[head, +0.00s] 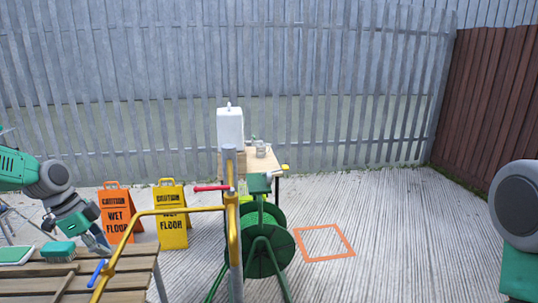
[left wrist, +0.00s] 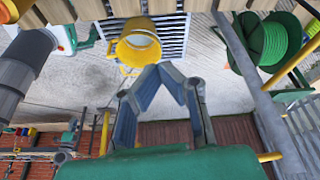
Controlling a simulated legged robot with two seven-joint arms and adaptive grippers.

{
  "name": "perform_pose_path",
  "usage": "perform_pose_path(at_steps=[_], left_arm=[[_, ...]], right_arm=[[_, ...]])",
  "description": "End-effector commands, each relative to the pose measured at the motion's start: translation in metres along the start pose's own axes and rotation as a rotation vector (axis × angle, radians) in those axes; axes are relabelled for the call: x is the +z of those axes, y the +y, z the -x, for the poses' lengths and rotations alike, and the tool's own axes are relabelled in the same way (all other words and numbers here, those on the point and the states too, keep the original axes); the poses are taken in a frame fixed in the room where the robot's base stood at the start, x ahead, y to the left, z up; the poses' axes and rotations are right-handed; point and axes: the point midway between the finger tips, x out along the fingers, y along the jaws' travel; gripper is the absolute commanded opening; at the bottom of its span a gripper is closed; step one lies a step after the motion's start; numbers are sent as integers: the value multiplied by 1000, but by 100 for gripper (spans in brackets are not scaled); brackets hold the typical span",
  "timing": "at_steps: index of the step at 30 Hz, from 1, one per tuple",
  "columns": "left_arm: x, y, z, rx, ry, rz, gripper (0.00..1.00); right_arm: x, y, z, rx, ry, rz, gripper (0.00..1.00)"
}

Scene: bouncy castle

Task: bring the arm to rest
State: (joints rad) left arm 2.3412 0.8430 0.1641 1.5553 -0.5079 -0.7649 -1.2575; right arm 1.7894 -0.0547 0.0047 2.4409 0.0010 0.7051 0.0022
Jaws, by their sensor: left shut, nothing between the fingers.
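My left arm comes in from the left in the head view, green and grey. Whether the gripper touches the table edge is hard to tell. At the right edge of the head view is a grey and green part of my right arm (head: 518,205); its gripper is out of view.
A green brush (head: 58,251) lies on the table. A yellow pipe (head: 170,211) with blue and red handles stands close to the left gripper. Beyond are orange (head: 117,213) and yellow (head: 172,215) wet-floor signs and a green hose reel (head: 265,243). An orange square (head: 323,243) marks open floor.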

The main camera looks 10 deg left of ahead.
Motion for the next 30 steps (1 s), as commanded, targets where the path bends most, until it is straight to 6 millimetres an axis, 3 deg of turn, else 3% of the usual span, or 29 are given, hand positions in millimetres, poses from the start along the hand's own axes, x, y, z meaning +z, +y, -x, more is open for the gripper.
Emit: perform_pose_path(at_steps=[3, 7, 12, 15, 18, 21, 25, 30], left_arm=[[-28, 39, -69, 18, -27, 106, 0], [-45, 101, -148, 24, -59, 292, 0], [-32, 204, -228, 1, -129, 570, 0], [-9, 266, -256, -41, -183, 733, 0], [17, 317, -267, -105, -228, 867, 0], [37, 349, -266, -166, -253, 958, 0], [49, 367, -261, -213, -261, 1015, 0], [51, 369, -259, -225, -258, 1030, 0]], right_arm=[[1, 0, -10, 0, 0, 0, 31], [1, 0, -20, 0, 0, 0, 31], [2, 0, -32, 0, 0, 0, 31], [2, 0, -40, 0, 0, 0, 31], [2, 0, -46, 0, 0, 0, 31], [3, 0, -50, 0, 0, 0, 31], [3, 0, -52, 0, 0, 0, 31], [3, 0, -51, 0, 0, 0, 31]])
